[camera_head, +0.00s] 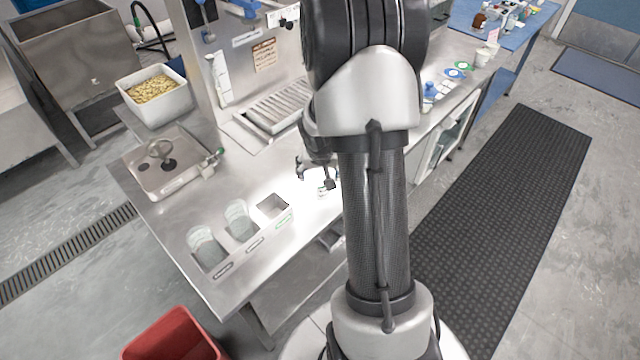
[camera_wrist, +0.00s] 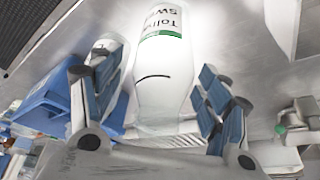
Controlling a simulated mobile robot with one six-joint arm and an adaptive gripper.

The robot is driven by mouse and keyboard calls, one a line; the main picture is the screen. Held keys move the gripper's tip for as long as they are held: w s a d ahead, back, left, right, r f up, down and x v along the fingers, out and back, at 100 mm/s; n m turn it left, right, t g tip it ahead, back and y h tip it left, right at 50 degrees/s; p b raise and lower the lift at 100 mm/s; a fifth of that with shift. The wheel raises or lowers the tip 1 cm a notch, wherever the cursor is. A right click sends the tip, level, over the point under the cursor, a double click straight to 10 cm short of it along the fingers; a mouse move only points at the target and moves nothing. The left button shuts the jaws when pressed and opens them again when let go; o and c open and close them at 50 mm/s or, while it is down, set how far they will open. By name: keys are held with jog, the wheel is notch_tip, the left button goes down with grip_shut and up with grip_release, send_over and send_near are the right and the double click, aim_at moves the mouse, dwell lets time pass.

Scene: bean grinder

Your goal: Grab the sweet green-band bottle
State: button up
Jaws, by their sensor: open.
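The white bottle with a green band and the letters "SW" (camera_wrist: 165,62) fills the upper middle of the wrist view. It stands between the two fingers of my gripper (camera_wrist: 158,85), which are open, with a finger on each side. I cannot tell whether either finger touches it. In the head view my gripper (camera_head: 316,172) is low over the steel counter, partly hidden by my arm. A small white bottle (camera_head: 322,191) shows just below it there, its label too small to read.
A holder (camera_head: 250,247) with two glass jars (camera_head: 207,248) (camera_head: 241,222) stands left of my gripper on the counter (camera_head: 180,238). A sink (camera_head: 183,181) lies farther left. In the wrist view, a blue bin (camera_wrist: 45,103) is at left and a white object (camera_wrist: 284,22) at upper right.

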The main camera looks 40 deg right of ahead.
jog(key=c, duration=0.9)
jog(key=shift+r, duration=0.1)
jog(key=shift+c, duration=0.2)
